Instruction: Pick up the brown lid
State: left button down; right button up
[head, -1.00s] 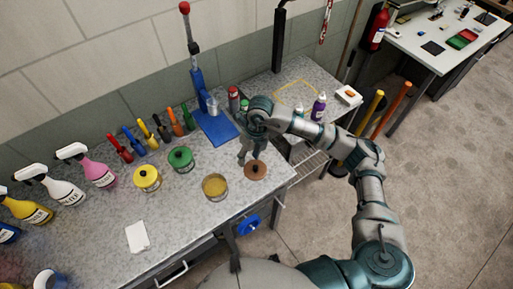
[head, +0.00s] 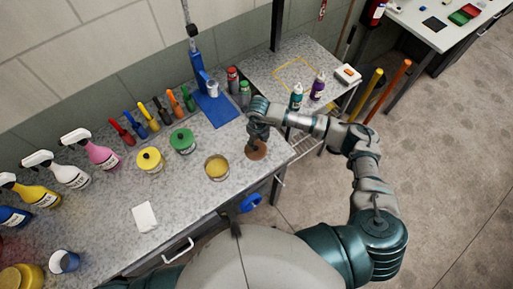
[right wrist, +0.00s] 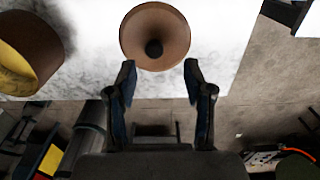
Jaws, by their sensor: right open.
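The brown lid (head: 257,150) lies on the speckled bench top near its right front corner. It is round with a dark knob in the middle, and my right gripper partly covers it in the head view. In the right wrist view the brown lid (right wrist: 155,36) sits just beyond the fingertips, roughly centred between them. My right gripper (right wrist: 159,80) is open and empty, and it also shows in the head view (head: 255,141) over the lid. My left gripper is not in view.
A blue stand (head: 214,108) is behind. The bench's front edge is close to the lid.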

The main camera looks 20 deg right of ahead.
aim_at(256, 146)
jog(key=f, duration=0.2)
jog(key=a+f+p, duration=0.1)
jog(key=shift+w+a+f, duration=0.1)
jog(key=shift+w+f, duration=0.1)
jog(key=shift+f, duration=0.15)
jog(key=shift+w+f, duration=0.1)
jog(key=shift+f, duration=0.35)
jog(key=shift+c, duration=0.5)
jog(key=shift+d, duration=0.3)
grip_shut()
jog(key=shift+a, duration=0.1)
